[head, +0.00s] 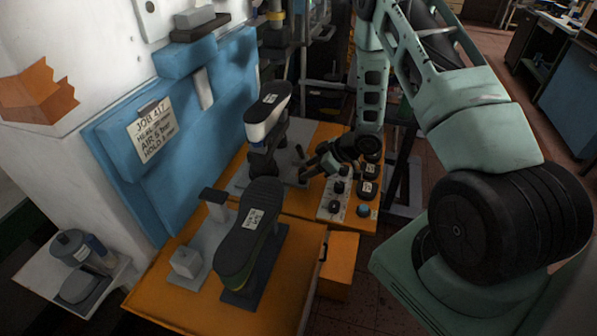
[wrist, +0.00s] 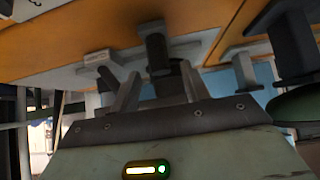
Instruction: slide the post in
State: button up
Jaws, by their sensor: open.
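My gripper (head: 304,166) is low over the right side of the far grey plate (head: 237,187), right of the far last's stand. Its fingers are apart and nothing shows held between them. In the wrist view a dark upright post (wrist: 155,48) on a pale plate appears beyond and between the fingers (wrist: 158,88); I cannot tell whether they touch it. The far shoe last (head: 268,118), white with a dark sole up, sits on a black stand (head: 263,160). The near last (head: 250,232), dark with a label, sits on another stand (head: 243,298). I cannot tell which post the task means.
The orange bench (head: 170,295) carries both stands. A control panel (head: 337,195) with black knobs lies close right of my gripper. A grey block (head: 187,262) is left of the near last. A blue panel with a job sign (head: 154,131) stands behind. A side shelf (head: 40,287) holds grey items.

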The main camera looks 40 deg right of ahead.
jog(key=shift+p+x, duration=0.45)
jog(key=shift+x, duration=2.15)
grip_shut()
